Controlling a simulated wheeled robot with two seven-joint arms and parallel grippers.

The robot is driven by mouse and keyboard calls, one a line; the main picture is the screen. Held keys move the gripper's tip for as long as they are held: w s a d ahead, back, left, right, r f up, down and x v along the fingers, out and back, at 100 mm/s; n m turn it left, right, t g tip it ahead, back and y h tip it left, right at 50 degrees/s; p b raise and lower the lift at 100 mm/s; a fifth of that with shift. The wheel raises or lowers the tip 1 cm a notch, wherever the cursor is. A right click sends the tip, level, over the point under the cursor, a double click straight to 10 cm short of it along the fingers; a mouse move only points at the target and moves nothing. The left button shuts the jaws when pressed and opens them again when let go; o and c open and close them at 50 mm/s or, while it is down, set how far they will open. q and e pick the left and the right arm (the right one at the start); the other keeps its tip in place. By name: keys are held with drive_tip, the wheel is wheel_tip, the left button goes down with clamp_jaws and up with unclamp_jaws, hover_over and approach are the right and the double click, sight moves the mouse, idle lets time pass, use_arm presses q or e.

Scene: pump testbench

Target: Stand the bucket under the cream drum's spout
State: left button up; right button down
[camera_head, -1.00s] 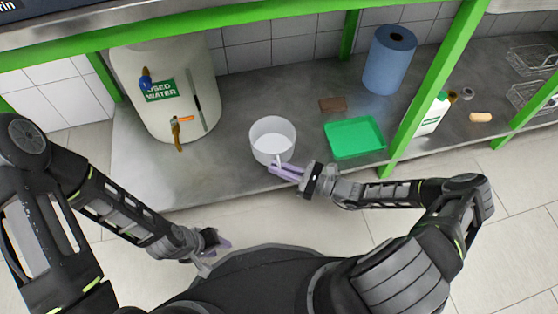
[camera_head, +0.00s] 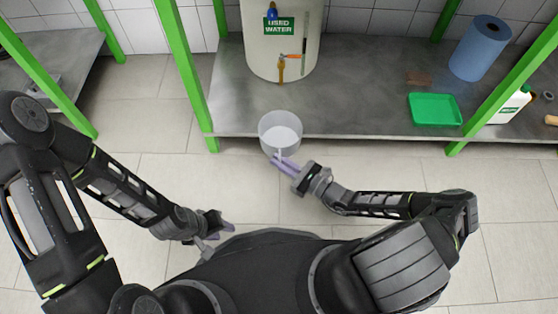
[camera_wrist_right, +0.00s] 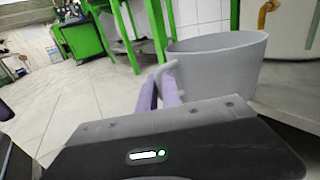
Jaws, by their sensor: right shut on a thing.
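The white bucket (camera_head: 281,133) is held upright at the front edge of the grey shelf, below and in front of the drum in the head view. My right gripper (camera_head: 284,164) is shut on the bucket's near side. In the right wrist view the bucket (camera_wrist_right: 212,68) stands just beyond the purple fingers (camera_wrist_right: 160,92), which meet its handle. The cream drum (camera_head: 255,60) with the "USED WATER" label stands on the shelf. Its brass spout (camera_head: 281,70) with an orange lever points down, further back than the bucket. My left gripper (camera_head: 222,228) is empty and low over the floor; its opening is unclear.
The grey shelf (camera_head: 360,105) is clear in front of and right of the drum. Green posts (camera_head: 188,75) flank the shelf.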

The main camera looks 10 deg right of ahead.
sight(280, 143)
drive_tip(key=shift+w, duration=0.15)
drive_tip(key=shift+w+d+f+b, duration=0.15)
drive_tip(key=shift+w+f+b, duration=0.15)
drive_tip(key=shift+w+b, duration=0.3)
drive_tip(key=shift+w+d+f+b, duration=0.1)
drive_tip(key=shift+w+f+b, duration=0.15)
drive_tip(key=shift+w+b, duration=0.3)
drive_tip(key=w+f+b, duration=0.1)
drive_tip(key=w+b, duration=0.1)
drive_tip(key=w+d+f+b, duration=0.1)
drive_tip(key=w+b, duration=0.1)
drive_tip(key=b, duration=0.1)
drive_tip(key=w+d+f+b, duration=0.1)
drive_tip(key=w+b, duration=0.1)
drive_tip(key=w, duration=0.1)
drive_tip(key=shift+w, duration=0.1)
drive_tip(key=w+b, duration=0.1)
drive_tip(key=w, duration=0.1)
drive_tip(key=w+d+b, duration=0.1)
drive_tip(key=w+b, duration=0.1)
drive_tip(key=w, duration=0.1)
drive_tip(key=w+d+b, duration=0.1)
drive_tip(key=w+b, duration=0.1)
drive_tip(key=shift+w, duration=0.4)
drive_tip(key=shift+w+d, duration=0.2)
drive_tip(key=shift+w, duration=0.7)
drive_tip(key=shift+f, duration=0.35)
drive_tip(key=c, duration=1.5)
unclamp_jaws()
drive_tip(key=shift+o, duration=0.2)
